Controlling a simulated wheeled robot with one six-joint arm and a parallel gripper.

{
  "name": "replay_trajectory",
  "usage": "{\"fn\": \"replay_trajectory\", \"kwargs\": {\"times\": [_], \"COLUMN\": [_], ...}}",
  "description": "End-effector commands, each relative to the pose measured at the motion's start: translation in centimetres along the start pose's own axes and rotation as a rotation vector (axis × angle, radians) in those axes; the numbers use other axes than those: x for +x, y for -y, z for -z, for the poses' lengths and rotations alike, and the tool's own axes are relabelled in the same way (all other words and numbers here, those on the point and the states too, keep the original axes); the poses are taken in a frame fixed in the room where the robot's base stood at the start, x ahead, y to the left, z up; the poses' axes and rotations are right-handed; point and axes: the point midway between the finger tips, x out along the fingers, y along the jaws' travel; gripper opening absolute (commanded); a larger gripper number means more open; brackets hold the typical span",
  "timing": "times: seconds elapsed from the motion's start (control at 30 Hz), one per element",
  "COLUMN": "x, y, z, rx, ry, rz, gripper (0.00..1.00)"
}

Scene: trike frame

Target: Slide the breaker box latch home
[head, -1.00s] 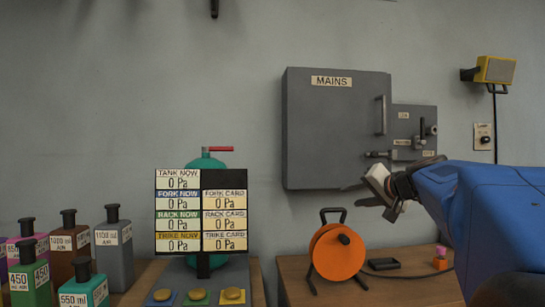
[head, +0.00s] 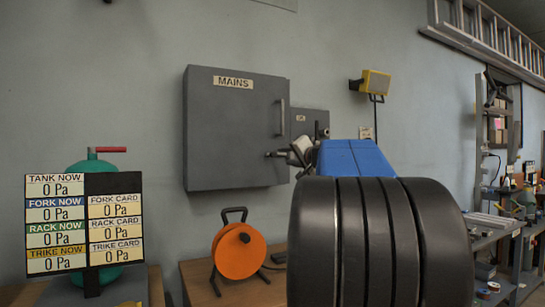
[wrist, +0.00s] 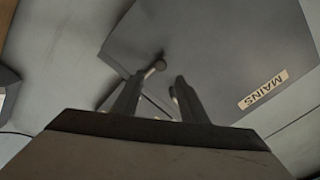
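The grey breaker box (head: 235,140) with a MAINS label hangs on the wall; its door is shut. The latch (head: 274,154), a short bolt with a rounded end, sticks out at the box's lower right edge. My gripper (head: 297,152) is right at the latch's right side and hides part of it. In the wrist view my gripper (wrist: 166,80) is open, with a gap between its two fingers. A rounded knob, seemingly of the latch (wrist: 159,65), shows close to the left fingertip; I cannot tell if they touch. The box (wrist: 215,45) appears tilted behind.
A vertical door handle (head: 282,117) is above the latch. A smaller grey panel (head: 302,119) adjoins the box on the right. An orange cable reel (head: 239,250) stands on the bench below. A yellow lamp (head: 375,83) is on the wall. The pressure board (head: 85,225) is at left.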

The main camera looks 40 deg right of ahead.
Motion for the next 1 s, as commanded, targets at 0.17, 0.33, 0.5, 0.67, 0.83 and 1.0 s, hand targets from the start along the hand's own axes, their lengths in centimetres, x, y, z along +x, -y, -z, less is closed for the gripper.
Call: {"fn": "replay_trajectory", "kwargs": {"times": [0.17,0.33,0.5,0.67,0.83,1.0], "x": [3.3,6.3,8.9,10.5,11.2,11.2], "y": [0.0,0.0,0.0,0.0,0.0,0.0], "z": [-0.1,-0.1,-0.1,0.0,0.0,0.0], "rx": [0.001,0.0,0.0,0.0,0.0,0.0], "ry": [0.003,0.002,0.002,0.001,0.0,0.0], "rz": [0.001,0.001,0.001,0.001,0.0,0.0], "gripper": [0.4,0.4,0.4,0.4,0.4,0.4]}}
